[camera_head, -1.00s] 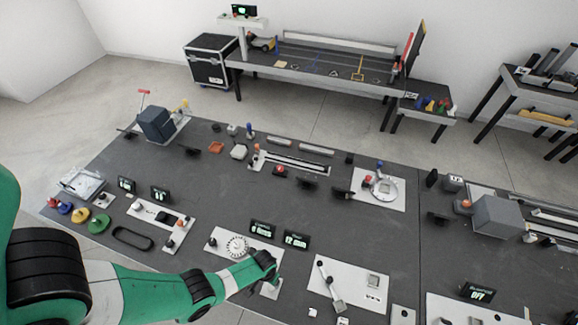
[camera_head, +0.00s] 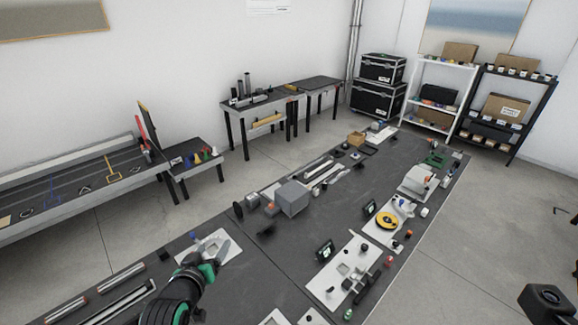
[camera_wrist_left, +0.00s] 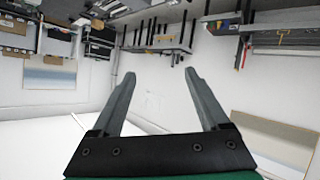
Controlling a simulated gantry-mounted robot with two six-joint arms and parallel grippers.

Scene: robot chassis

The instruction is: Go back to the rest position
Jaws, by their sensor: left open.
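My left gripper (camera_head: 208,254) is at the lower left of the head view, above the dark worktable (camera_head: 235,285). Its fingers point up and away, over a white plate (camera_head: 222,258).
A grey box (camera_head: 292,198) stands mid-table. White panels (camera_head: 340,285) and a yellow reel (camera_head: 386,221) lie along the near right side. Tables stand by the wall; black cases (camera_head: 378,100) and shelves (camera_head: 425,95) are at the back right. Floor between is clear.

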